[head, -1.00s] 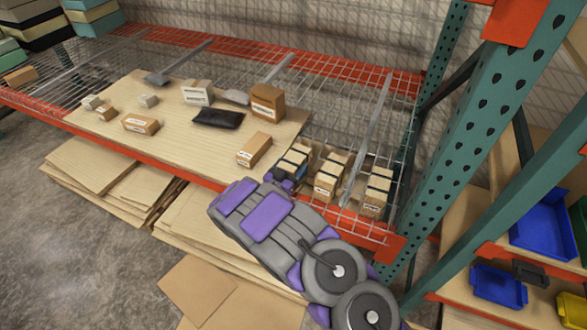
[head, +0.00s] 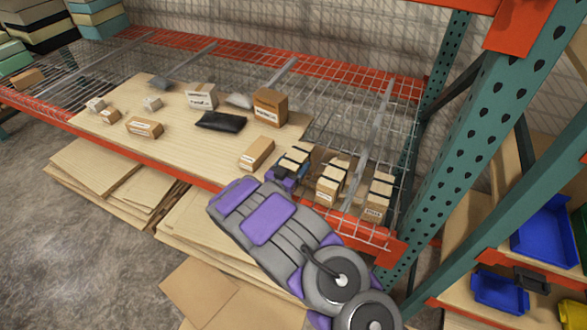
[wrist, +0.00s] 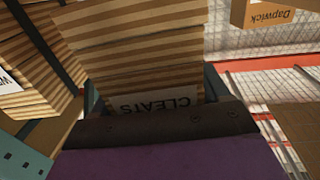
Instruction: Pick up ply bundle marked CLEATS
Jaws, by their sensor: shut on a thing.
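The ply bundle marked CLEATS (wrist: 150,60) fills the middle of the wrist view, striped in light and dark layers, with its white label upside down at the jaw. In the head view the bundle (head: 295,157) is the left one of the small bundles at the board's right edge, partly hidden by my gripper. My gripper (head: 283,176) is shut on it, and the dark jaw (wrist: 160,128) lies against its labelled face. Whether its underside touches the shelf cannot be told.
Other ply bundles (head: 330,184) and (head: 377,200) stand close on the right. A box marked Dapwick (wrist: 268,15) shows in the wrist view. A small box (head: 257,153) lies left of my gripper on the wooden board (head: 165,165). A teal rack upright (head: 480,130) stands to the right.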

